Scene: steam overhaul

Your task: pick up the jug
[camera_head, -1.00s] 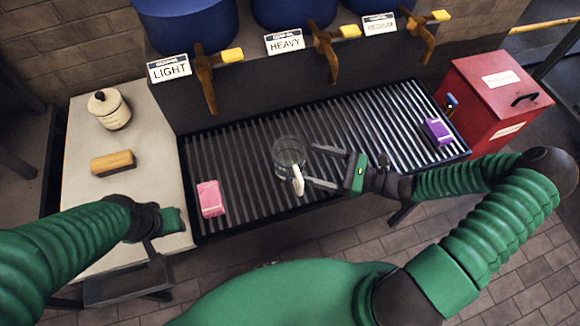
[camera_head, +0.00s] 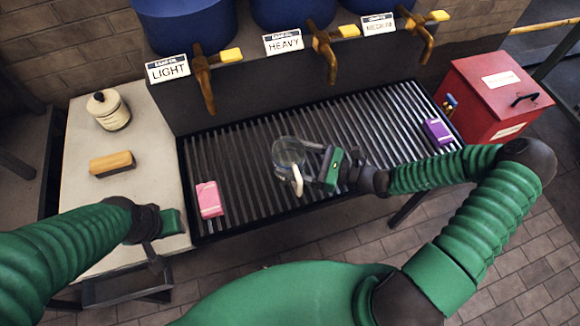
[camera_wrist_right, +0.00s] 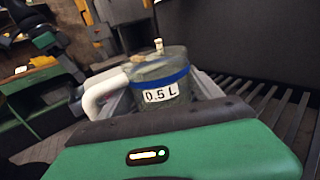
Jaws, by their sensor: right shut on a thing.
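The clear jug (camera_head: 288,152) stands on the slatted grate, near the middle of its front half. Its pale handle (camera_head: 297,184) points toward me. In the right wrist view the jug (camera_wrist_right: 158,72) has a blue band, a "0.5 L" label and a white handle (camera_wrist_right: 98,98) on the left. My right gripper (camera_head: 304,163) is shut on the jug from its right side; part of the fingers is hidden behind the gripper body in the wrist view. My left gripper (camera_head: 158,240) is over the front edge of the pale side table, away from the jug; its fingers are unclear.
The grate (camera_head: 232,150) also holds a pink block (camera_head: 209,199) and a purple block (camera_head: 437,132). Brass taps hang above its back edge. A lidded pot (camera_head: 108,110) and a brown brush-like block (camera_head: 112,163) are on the left table. A red box (camera_head: 495,95) stands at right.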

